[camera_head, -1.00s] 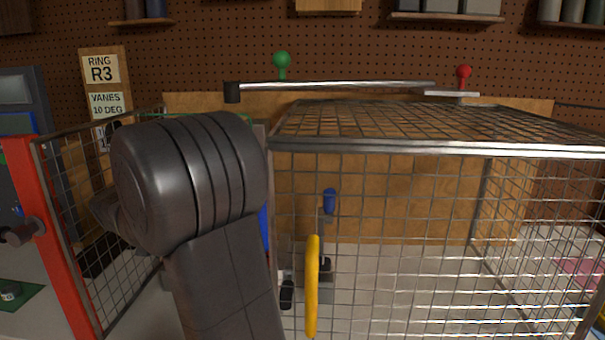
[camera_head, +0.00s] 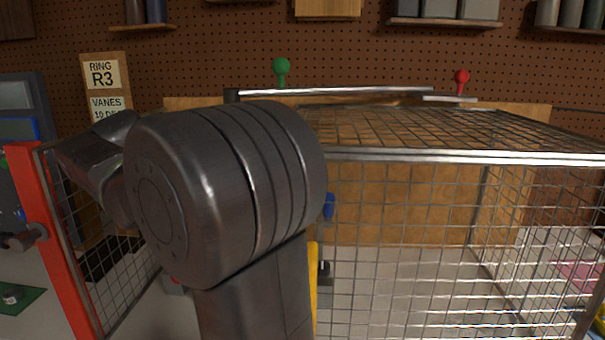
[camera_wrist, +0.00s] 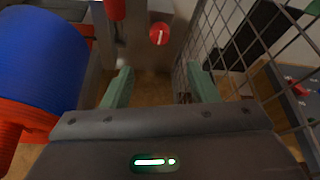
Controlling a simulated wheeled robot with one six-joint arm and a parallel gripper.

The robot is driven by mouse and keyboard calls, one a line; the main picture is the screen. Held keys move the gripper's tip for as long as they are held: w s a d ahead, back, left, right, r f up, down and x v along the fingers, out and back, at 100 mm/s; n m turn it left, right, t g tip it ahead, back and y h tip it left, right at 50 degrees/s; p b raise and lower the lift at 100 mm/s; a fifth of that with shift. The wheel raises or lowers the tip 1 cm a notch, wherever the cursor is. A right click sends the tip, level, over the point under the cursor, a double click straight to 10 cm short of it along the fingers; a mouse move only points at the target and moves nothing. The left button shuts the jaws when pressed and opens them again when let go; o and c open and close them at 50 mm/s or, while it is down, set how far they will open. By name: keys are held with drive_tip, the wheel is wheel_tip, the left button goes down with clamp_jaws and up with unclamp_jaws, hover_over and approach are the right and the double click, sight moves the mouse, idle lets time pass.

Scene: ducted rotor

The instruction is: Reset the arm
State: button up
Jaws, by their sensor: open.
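My gripper (camera_wrist: 160,88) shows in the wrist view with its two green fingers apart and nothing between them. A wire mesh panel stands close to its right finger. A blue cylinder (camera_wrist: 38,58) with orange-red parts is to its left. A red round knob (camera_wrist: 159,34) with a pale mark lies beyond the fingertips. In the head view my dark arm fills the middle left and hides what is behind it; the gripper itself is not visible there.
A wire mesh cage (camera_head: 430,155) fills the right side. Its open door with a red edge (camera_head: 52,240) stands at the left. A yellow handle (camera_head: 313,285) and a blue-topped lever (camera_head: 329,206) are partly hidden by my arm. Green (camera_head: 281,70) and red (camera_head: 462,78) knobs stand above the cage.

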drive_tip(key=b+x, duration=0.1)
drive_tip(key=x, duration=1.2)
drive_tip(key=shift+s+f, duration=0.1)
drive_tip(key=shift+f, duration=0.15)
drive_tip(key=shift+d+n+y, duration=0.1)
drive_tip(key=shift+n+y, duration=0.2)
drive_tip(key=shift+n, duration=0.4)
drive_tip(key=shift+w+d+n+g+y, duration=0.1)
drive_tip(key=shift+n+g+y, duration=0.35)
drive_tip(key=shift+n, duration=1)
drive_tip(key=shift+w+n+g+y, duration=0.1)
drive_tip(key=shift+n+g+y, duration=0.3)
drive_tip(key=shift+n, duration=1.05)
drive_tip(key=v, duration=1.3)
drive_tip(key=shift+s+d+r+p, duration=0.2)
drive_tip(key=shift+r+p, duration=0.1)
drive_tip(key=shift+p, duration=0.15)
drive_tip(key=shift+r, duration=0.1)
